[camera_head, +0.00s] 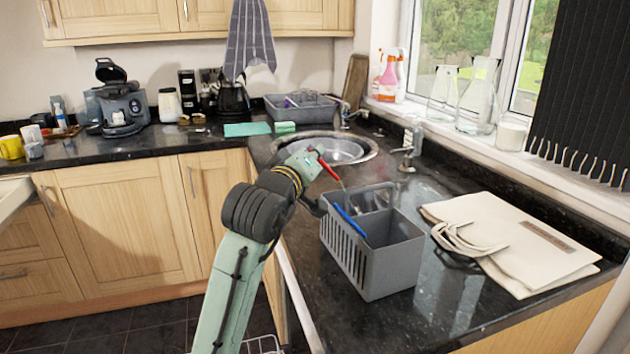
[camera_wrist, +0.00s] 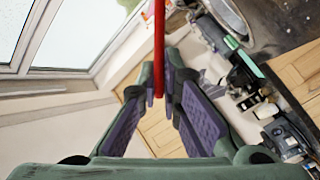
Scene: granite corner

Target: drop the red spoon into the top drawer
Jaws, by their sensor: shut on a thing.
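The red spoon (camera_head: 328,167) is in my gripper (camera_head: 316,152), above the back left of the grey cutlery caddy. Its red handle slants down to the right and a thin metal part continues toward the caddy. In the wrist view the red handle (camera_wrist: 159,40) stands between the fingers of my gripper (camera_wrist: 160,88). A pale pulled-out front or panel (camera_head: 14,196), apparently the top drawer, shows at the left edge above wooden drawer fronts. Most of it is cut off, and its inside is hidden.
The grey caddy (camera_head: 393,271) holds a blue-handled utensil (camera_head: 348,221). A cream bag (camera_head: 515,245) lies on the counter to its right. The sink (camera_head: 345,150) is behind my gripper. A coffee machine (camera_head: 122,105) and cups stand on the left counter. Floor shows at lower left.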

